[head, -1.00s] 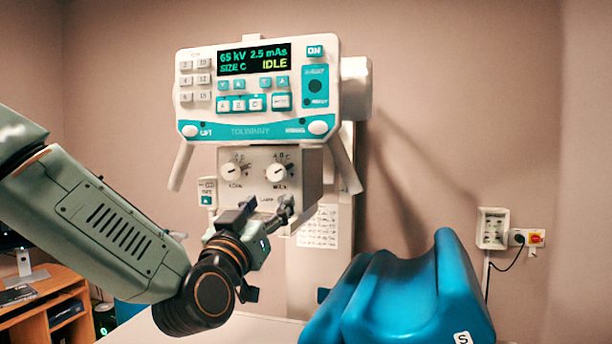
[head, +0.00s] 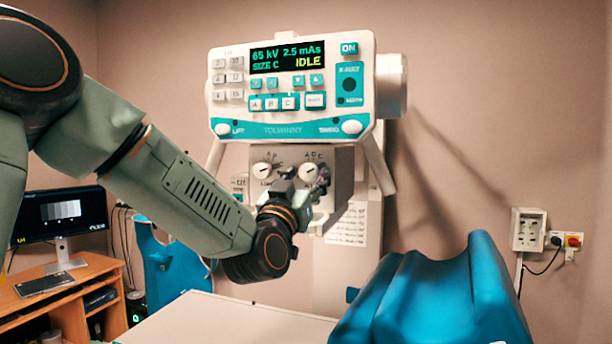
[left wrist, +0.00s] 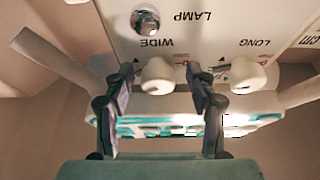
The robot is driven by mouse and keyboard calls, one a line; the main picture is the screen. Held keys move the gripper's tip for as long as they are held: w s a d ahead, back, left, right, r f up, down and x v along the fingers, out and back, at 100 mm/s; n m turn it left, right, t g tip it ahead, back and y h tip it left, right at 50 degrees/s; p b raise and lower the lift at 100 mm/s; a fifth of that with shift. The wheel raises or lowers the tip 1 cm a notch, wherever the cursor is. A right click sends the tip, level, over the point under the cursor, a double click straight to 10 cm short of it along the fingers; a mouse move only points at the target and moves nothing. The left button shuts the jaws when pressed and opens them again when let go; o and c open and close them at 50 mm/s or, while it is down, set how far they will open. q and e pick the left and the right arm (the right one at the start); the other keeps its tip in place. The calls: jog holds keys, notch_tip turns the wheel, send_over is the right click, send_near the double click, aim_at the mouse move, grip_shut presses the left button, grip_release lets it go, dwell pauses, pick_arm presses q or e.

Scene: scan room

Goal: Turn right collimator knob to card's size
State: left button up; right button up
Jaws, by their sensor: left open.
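The collimator box (head: 343,180) hangs under the control panel and carries two white knobs. The right knob (head: 309,171) also shows in the left wrist view (left wrist: 157,76), beside the word WIDE. The left knob (head: 262,170) is by the word LONG in the upside-down left wrist view (left wrist: 247,75). My left gripper (head: 304,184) is open just below the right knob. In the left wrist view its fingertips (left wrist: 161,72) stand either side of that knob, apart from it; depth is hard to tell. No size card is readable. My right gripper is not in view.
The control panel (head: 291,88) reads SIZE C and IDLE. A blue cradle (head: 435,295) stands at lower right on the pale table (head: 220,320). A printed sheet (head: 348,224) hangs behind the box, its text too small to read. A desk with a monitor (head: 60,214) is at left.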

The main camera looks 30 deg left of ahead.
pick_arm(q)
jog(key=shift+s+r, duration=0.15)
jog(key=shift+s, duration=0.25)
jog(key=shift+d, duration=0.1)
jog(key=shift+c, duration=0.7)
jog(key=shift+w+d, duration=0.2)
jog(key=shift+w, duration=0.15)
jog(key=c, duration=0.3)
jog(key=shift+w+a, duration=0.1)
jog(key=shift+c, duration=0.7)
jog(key=shift+a+f, duration=0.2)
jog(key=c, duration=0.3)
jog(key=shift+d, duration=0.15)
jog(key=shift+c, duration=1.4)
